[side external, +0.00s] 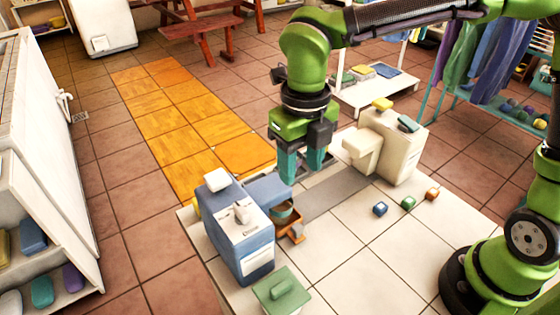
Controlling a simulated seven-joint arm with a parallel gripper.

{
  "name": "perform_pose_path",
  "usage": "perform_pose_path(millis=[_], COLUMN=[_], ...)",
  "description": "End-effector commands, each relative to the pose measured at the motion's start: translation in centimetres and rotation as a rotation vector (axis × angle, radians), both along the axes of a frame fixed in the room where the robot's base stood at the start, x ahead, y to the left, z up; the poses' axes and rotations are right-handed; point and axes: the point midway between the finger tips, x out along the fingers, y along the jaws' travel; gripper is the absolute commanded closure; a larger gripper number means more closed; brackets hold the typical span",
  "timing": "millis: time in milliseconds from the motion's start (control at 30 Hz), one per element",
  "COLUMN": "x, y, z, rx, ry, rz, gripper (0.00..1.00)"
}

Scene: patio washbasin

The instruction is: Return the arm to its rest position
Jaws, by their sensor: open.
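My gripper (301,174) points down with its two teal fingers apart. It hangs above the white tiled table, between a blue box-shaped dispenser (237,240) on the left and a cream one (393,147) on the right. I see nothing held between the fingers. A teal-rimmed brown cup (286,213) sits by the blue dispenser, below and left of the fingers, with an orange piece (293,233) beside it. The fingertips look apart from both, though their exact height is hard to tell.
A green lidded box (282,290) is at the front edge. A grey strip (340,193) runs between the dispensers. The table's front middle is clear.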

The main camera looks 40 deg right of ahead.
Motion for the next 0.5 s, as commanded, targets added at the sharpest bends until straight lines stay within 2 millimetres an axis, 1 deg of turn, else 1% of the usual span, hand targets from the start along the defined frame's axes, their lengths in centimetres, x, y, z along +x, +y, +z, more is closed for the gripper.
perform_pose_path(millis=[67,167,267,367,400,467,500], x=[0.0,0.1,-0.1,-0.3,-0.5,-0.7,-0.9], y=[0.0,0.1,0.3,-0.7,-1.2,-2.2,-2.9], z=[0.0,0.0,-0.6,-1.7,-2.0,-2.4,-2.6], rx=[0.0,0.006,0.022,0.02,0.018,0.015,0.016], ry=[0.0,-0.005,0.005,0.017,0.014,0.002,-0.007], rz=[-0.015,-0.108,-0.306,-0.611,-0.746,-0.952,-1.093], gripper=[0.51,0.51,0.51,0.51,0.51,0.51,0.51])
